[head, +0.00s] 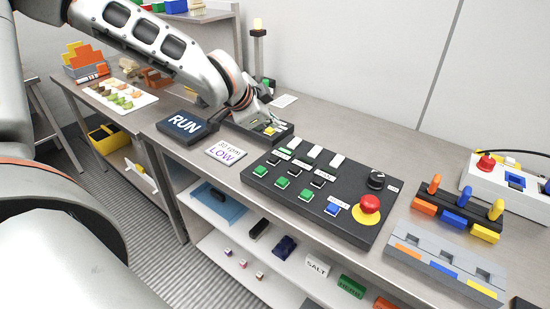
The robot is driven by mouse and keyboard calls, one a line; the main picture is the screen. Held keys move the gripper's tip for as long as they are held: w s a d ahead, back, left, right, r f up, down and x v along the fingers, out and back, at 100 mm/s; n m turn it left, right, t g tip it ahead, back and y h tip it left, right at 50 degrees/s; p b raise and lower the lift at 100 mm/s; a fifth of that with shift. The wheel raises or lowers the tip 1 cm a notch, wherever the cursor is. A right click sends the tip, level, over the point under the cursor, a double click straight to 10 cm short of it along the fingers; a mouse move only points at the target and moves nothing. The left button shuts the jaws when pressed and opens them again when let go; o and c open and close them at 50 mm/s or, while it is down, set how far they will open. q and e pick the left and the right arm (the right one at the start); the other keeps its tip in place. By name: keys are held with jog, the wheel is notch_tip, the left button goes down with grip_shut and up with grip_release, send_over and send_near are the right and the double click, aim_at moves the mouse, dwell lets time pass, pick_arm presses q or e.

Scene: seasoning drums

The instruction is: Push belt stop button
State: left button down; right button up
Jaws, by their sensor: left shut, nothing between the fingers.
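My left gripper (268,117) reaches down from the upper left, shut and empty, over a small dark button box (286,136). The box has a yellow part (270,131) on top, just below the fingertips; I cannot tell whether they touch. Part of the box is hidden by the gripper. A larger black control panel (328,222) lies to the right with green, black, white and blue buttons, and a red mushroom button (369,203) on a yellow ring. Its small labels are too small to read, so I cannot tell which button is the belt stop. My right gripper is not in view.
A dark RUN sign (186,126) and a white LOW card (227,151) lie left of the panel. A light pole (258,50) stands behind the gripper. Grey and white fixtures (446,262) with coloured blocks stand on the right. A shelf below holds a SALT box (317,267).

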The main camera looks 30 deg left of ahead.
aim_at(273, 160)
pick_arm(q)
notch_tip(273, 160, down, 8)
jog(key=b, duration=0.5)
jog(key=shift+f+b, duration=0.2)
jog(key=shift+b, duration=0.2)
jog(key=shift+f, duration=0.25)
jog(key=shift+b, duration=0.35)
jog(key=shift+r, duration=0.1)
dwell(0.4)
jog(key=shift+f+b, duration=0.5)
